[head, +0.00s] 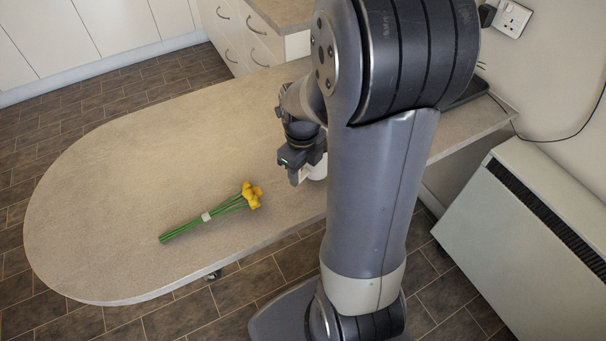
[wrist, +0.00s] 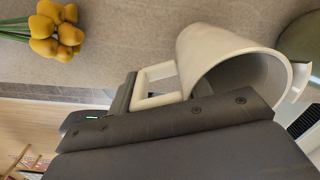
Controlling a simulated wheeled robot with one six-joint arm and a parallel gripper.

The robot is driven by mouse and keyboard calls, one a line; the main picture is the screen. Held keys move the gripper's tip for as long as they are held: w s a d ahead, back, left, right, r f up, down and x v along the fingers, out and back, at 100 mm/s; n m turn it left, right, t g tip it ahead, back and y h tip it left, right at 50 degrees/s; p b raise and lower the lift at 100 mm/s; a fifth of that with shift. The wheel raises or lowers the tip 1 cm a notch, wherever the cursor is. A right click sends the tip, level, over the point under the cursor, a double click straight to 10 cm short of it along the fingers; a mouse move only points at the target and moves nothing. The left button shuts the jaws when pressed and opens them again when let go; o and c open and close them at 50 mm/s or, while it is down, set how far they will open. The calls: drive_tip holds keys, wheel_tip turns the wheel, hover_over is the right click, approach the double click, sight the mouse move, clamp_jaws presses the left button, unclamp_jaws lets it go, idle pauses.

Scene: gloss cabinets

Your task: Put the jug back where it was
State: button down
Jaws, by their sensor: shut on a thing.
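A white jug (wrist: 213,49) with a squared handle shows in the wrist view, its open mouth facing the right of that picture. My gripper (wrist: 130,95) is shut on the jug's handle. In the head view the jug (head: 318,168) is mostly hidden behind my arm, with a small white part showing beside my gripper (head: 297,178). The gripper is over the worktop near its front edge. I cannot tell whether the jug touches the worktop.
A bunch of yellow flowers (head: 215,212) with green stems lies on the rounded worktop (head: 120,190), left of my gripper. The worktop's left part is clear. A white heater (head: 520,235) and wall socket (head: 512,18) are at the right. White drawers (head: 240,35) stand behind.

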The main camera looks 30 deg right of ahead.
drive_tip(key=shift+f, duration=1.15)
drive_tip(key=shift+f, duration=0.1)
drive_tip(key=c, duration=0.7)
unclamp_jaws()
wheel_tip(320, 180, up, 12)
drive_tip(key=shift+a+r+p, duration=0.1)
drive_tip(key=shift+r+p, duration=0.05)
drive_tip(key=shift+p, duration=0.5)
